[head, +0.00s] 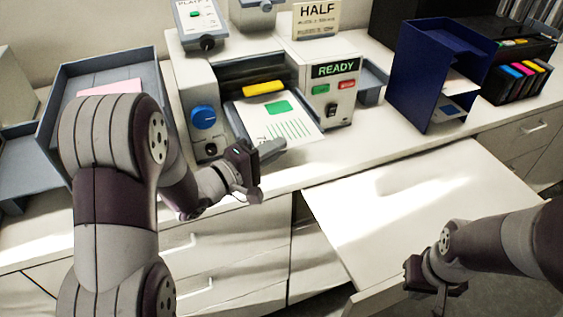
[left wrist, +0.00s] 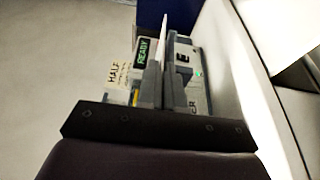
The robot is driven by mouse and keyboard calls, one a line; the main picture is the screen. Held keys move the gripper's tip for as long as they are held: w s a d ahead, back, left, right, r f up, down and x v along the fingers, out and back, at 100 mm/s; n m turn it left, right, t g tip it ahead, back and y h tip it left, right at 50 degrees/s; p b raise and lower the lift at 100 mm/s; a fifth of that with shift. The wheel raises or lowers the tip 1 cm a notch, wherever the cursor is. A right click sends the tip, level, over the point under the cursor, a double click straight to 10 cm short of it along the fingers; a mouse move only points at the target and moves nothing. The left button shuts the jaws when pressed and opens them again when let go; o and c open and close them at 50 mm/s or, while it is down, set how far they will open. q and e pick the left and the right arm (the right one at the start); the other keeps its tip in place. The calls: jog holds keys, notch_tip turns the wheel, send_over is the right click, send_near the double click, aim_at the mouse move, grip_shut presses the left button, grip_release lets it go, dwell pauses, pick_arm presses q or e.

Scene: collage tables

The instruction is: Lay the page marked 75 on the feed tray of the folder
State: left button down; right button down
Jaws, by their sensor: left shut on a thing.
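The page (head: 283,118), white with a green block and green lines, lies over the front opening of the folder (head: 343,97). A "7" shows at its near left corner; the rest of the mark is hard to read. My left gripper (head: 262,152) is shut on the page's near edge. In the left wrist view the page (left wrist: 165,45) shows nearly edge-on, in front of the folder. The feed tray is mostly hidden under the page, so I cannot tell whether the page touches it. My right gripper (head: 436,276) is low at the right, its jaws unclear.
The folder has a blue knob (head: 204,117) and a lit "READY" display (head: 336,70). A grey tray with a pink sheet (head: 110,88) stands left. A navy holder (head: 420,75) and colored cartridges (head: 523,77) stand right. The white table (head: 420,200) in front is bare.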

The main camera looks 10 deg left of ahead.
pick_arm(q)
jog(key=shift+w+a+f, duration=0.1)
jog(key=shift+f, duration=0.3)
jog(key=c, duration=1.2)
grip_release()
jog(key=shift+s+a, duration=0.15)
jog(key=shift+s, duration=0.1)
jog(key=b+v, duration=0.1)
jog(key=v, duration=1.1)
jog(key=shift+b, duration=0.3)
